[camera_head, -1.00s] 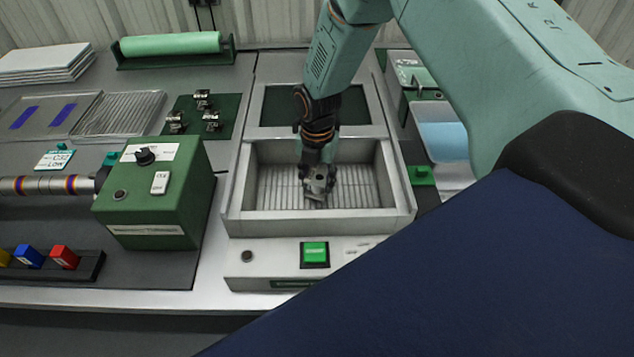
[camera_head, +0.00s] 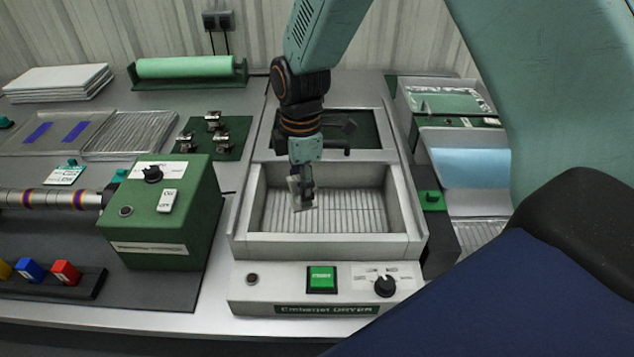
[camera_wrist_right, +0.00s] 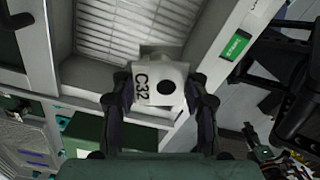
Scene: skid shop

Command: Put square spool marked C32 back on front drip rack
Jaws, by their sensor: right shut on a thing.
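My right gripper (camera_head: 303,190) is shut on a pale square spool marked C32 (camera_wrist_right: 159,84). In the right wrist view the spool shows its printed face and a dark round hole, with a finger on each side. In the head view the spool (camera_head: 297,190) is a small pale shape beside the fingers, over the open tray of the dryer (camera_head: 240,246). I cannot tell how high above the tray floor it is. I cannot make out which part is the front drip rack; a ribbed tray (camera_head: 130,134) lies at the left. My left gripper is not in view.
A green control box (camera_head: 160,215) stands left of the dryer, with a banded rod (camera_head: 50,199) beside it. Small metal parts (camera_head: 214,142) sit on a green mat behind. Coloured blocks (camera_head: 65,272) stand at the front left. Trays with a blue sheet (camera_head: 465,165) are at the right.

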